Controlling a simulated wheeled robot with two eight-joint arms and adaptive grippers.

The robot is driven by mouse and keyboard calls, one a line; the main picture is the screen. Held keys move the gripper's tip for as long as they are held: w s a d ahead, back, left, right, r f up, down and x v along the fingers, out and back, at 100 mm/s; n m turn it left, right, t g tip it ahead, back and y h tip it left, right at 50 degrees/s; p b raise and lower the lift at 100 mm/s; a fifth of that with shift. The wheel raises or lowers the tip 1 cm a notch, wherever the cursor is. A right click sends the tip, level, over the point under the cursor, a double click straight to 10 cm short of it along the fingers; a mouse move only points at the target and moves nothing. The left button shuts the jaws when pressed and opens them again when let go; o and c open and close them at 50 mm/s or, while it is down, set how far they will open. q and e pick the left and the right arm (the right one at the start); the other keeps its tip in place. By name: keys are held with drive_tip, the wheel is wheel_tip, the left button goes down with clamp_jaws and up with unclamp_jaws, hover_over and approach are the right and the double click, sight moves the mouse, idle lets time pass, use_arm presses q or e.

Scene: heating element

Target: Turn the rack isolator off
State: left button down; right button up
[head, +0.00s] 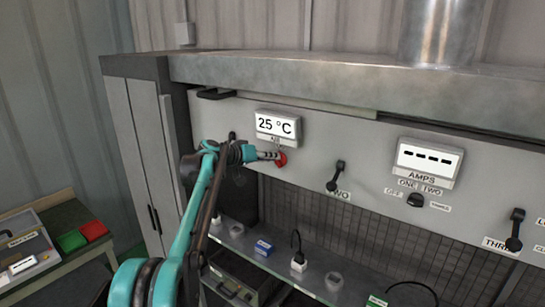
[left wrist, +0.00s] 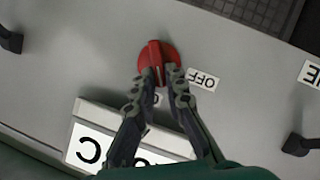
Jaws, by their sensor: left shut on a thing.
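The rack isolator is a red rotary knob (head: 281,158) on the grey front panel, just below the 25 °C display (head: 278,125). In the left wrist view the red knob (left wrist: 152,51) has a raised ridge, roughly upright in the picture. An OFF label (left wrist: 203,79) lies to its right, and another label below is mostly hidden by my fingers. My left gripper (left wrist: 162,77) is shut on the ridge, one finger on each side. It also shows in the head view (head: 273,156), coming from the left. My right gripper is not in view.
Black switch handles (head: 337,176) stick out along the panel to the right, with an AMPS display (head: 428,162) between them. A shelf (head: 320,285) below holds small boxes and cables. A side table (head: 60,270) at the left carries red and green items.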

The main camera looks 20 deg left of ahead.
use_arm(q)
drive_tip(key=shift+w+a+f+n+t+h+b, duration=0.1)
drive_tip(key=shift+a+f+n+t+h+b, duration=0.15)
drive_tip(key=shift+n+h+b, duration=0.85)
drive_tip(key=shift+a+f+n+t+h+p, duration=0.15)
drive_tip(key=shift+f+n+h, duration=0.25)
drive_tip(key=shift+n, duration=1.5)
drive_tip(key=shift+w+a+f+n+t+h+b, duration=0.25)
drive_tip(key=shift+n+h+b, duration=0.45)
drive_tip(key=shift+n, duration=0.8)
drive_tip(key=shift+s+d+f+n, duration=0.1)
drive_tip(key=shift+s+n, duration=0.1)
drive_tip(key=shift+n, duration=0.1)
drive_tip(key=c, duration=1.6)
unclamp_jaws()
drive_tip(key=shift+o, duration=0.2)
drive_tip(key=v, duration=1.2)
